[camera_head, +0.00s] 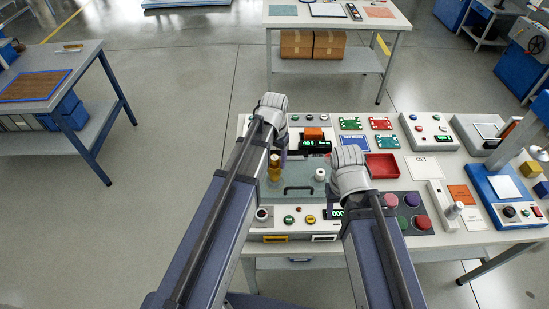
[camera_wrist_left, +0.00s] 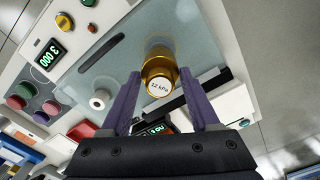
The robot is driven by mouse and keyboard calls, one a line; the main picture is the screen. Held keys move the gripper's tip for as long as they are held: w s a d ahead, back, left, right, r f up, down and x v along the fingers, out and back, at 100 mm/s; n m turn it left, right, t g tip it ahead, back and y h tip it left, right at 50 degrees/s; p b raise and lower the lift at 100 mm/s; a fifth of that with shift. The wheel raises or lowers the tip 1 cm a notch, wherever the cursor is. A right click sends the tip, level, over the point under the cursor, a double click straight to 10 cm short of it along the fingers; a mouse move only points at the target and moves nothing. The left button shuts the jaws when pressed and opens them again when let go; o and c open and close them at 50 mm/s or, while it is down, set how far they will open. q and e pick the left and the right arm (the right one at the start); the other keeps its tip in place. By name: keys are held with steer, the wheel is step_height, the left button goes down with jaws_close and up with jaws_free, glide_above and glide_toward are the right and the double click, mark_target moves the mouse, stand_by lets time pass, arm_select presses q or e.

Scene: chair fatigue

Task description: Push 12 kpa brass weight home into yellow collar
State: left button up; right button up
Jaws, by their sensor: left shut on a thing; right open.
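The brass weight (camera_wrist_left: 160,72), its pale cap marked 12 kPa, stands between the purple fingers of my left gripper (camera_wrist_left: 161,78) in the left wrist view. The gripper is shut on it. In the head view the brass weight (camera_head: 274,168) shows beside my left gripper (camera_head: 283,158), over the test machine's pale plate. More gold surface shows past the cap, but I cannot tell the yellow collar from the weight's body, nor how deep the weight sits. My right gripper (camera_head: 337,194) is open, over the machine's right side, its fingers largely hidden by the wrist.
A white round knob (camera_wrist_left: 100,98) and a black bar handle (camera_head: 298,188) are close by on the machine. A red tray (camera_head: 382,166), green and red boards and a panel of coloured buttons (camera_head: 408,211) lie to the right. Open floor lies left of the bench.

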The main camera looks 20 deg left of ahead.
arm_select(q)
steer(key=shift+f, duration=0.35)
steer(key=o, duration=1.4)
steer(key=shift+b, duration=0.3)
steer(key=shift+c, duration=0.2)
steer(key=shift+r, duration=0.15)
step_height(320, 180, up, 8)
steer(key=p, duration=0.8)
steer(key=shift+f, duration=0.2)
